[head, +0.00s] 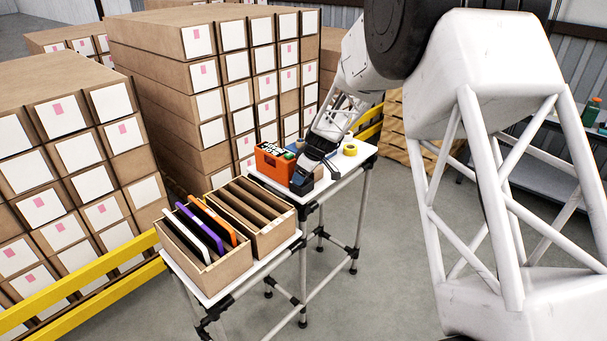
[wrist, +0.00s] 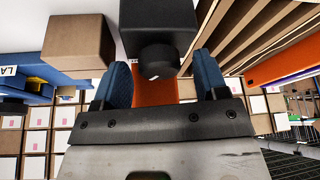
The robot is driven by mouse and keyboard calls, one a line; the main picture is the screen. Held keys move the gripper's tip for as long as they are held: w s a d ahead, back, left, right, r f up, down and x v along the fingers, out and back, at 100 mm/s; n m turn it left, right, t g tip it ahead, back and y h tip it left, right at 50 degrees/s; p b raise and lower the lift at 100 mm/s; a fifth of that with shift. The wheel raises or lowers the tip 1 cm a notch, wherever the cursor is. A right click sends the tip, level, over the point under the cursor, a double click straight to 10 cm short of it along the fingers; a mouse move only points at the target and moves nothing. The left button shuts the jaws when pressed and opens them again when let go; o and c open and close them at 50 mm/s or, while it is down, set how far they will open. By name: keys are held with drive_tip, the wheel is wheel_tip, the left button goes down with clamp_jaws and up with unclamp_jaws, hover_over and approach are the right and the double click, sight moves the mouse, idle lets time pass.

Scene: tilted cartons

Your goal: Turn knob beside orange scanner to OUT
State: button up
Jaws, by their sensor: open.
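The orange scanner (head: 270,168) is a boxy unit with a black-and-white label, on the far table in the head view. An orange surface, probably the scanner, shows behind the knob in the wrist view (wrist: 150,92). The round black knob (wrist: 158,62) sits on a dark box (wrist: 155,22) and bears a small light mark. What the mark points to cannot be read. My gripper (wrist: 161,64) is open, with one blue finger on each side of the knob and gaps showing between. In the head view my gripper (head: 307,178) is beside the scanner and hides the knob.
A yellow tape roll (head: 350,149) lies at the table's right end. An open carton with dividers (head: 268,240) and another with orange, purple and white-edged items (head: 207,277) stand on the nearer, lower table. Stacked cartons (head: 200,80) rise behind a yellow rail.

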drive_tip(key=shift+c, duration=0.5)
drive_tip(key=c, duration=0.8)
drive_tip(key=shift+c, duration=0.2)
drive_tip(key=shift+m, duration=0.3)
drive_tip(key=shift+m+t+h, duration=0.3)
drive_tip(key=shift+m+t, duration=0.2)
drive_tip(key=shift+m, duration=0.6)
drive_tip(key=o, duration=0.9)
drive_tip(key=shift+o, duration=0.2)
